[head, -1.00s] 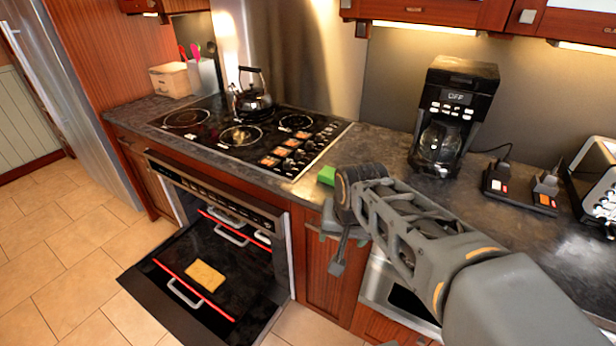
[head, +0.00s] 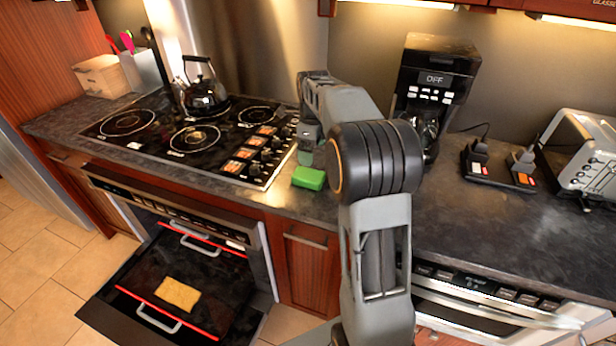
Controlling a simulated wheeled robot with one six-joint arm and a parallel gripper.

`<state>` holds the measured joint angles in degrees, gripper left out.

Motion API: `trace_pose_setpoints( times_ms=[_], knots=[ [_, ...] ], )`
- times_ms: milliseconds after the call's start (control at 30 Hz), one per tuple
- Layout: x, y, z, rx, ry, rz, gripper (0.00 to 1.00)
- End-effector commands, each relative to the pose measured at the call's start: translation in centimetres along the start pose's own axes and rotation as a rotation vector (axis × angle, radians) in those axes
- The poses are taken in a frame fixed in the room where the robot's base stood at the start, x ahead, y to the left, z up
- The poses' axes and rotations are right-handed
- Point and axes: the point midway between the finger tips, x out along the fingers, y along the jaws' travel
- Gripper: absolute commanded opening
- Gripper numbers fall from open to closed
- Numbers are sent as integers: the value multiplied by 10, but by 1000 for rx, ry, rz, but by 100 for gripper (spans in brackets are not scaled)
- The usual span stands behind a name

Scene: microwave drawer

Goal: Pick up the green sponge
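The green sponge (head: 309,178) lies on the dark countertop, near the front edge, just right of the stovetop. My arm reaches up over the counter, and its wrist end with my gripper (head: 306,143) is just behind and above the sponge. The arm's round joint stands close to the sponge's right side. The gripper fingers are small and partly hidden by my arm, so I cannot see whether they are open or touch anything. The sponge appears to rest on the counter.
The stovetop (head: 190,135) with a kettle (head: 207,94) is left. A coffee maker (head: 436,90) stands behind my arm, with a toaster (head: 585,160) at the right. Counter at right front is clear.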

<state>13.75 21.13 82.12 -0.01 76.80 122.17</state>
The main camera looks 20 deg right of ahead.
Motion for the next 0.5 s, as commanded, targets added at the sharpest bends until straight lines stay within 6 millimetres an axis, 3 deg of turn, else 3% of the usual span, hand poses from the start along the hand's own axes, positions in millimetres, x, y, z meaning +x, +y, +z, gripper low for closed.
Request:
trace_pose_setpoints(
  times_ms=[200, 500],
  knots=[
    [38, 1, 1, -5, 1, 2, 96],
    [59, 0, 0, -4, 0, 0, 96]
  ],
)
